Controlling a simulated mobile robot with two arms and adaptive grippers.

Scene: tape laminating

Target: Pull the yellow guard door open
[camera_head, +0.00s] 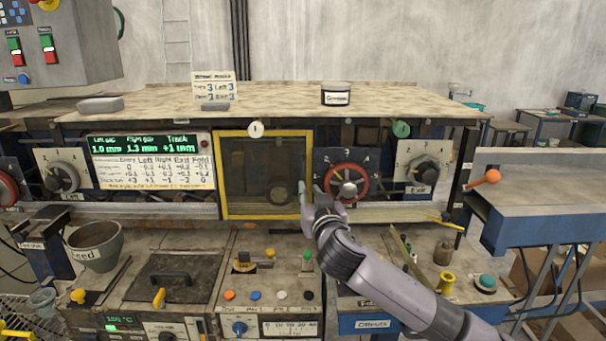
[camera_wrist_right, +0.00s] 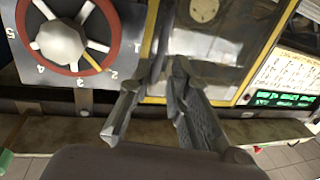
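The yellow guard door (camera_head: 224,180) is a yellow frame around a dark see-through panel. It looks closed, flush with the machine front. In the right wrist view its yellow frame (camera_wrist_right: 262,52) and panel show large and turned over. My right gripper (camera_head: 304,192) is at the door's right edge, beside the red handwheel. In the right wrist view the two grey fingers of my right gripper (camera_wrist_right: 170,68) come close together at their tips by the door edge. My left gripper is not in view.
A red handwheel (camera_head: 347,187) on a numbered dial plate is close to the right of the gripper. A green-text display (camera_head: 150,160) is left of the door. A white round tag (camera_head: 256,129) hangs at the door's top. Buttons and a console (camera_head: 240,297) stand below.

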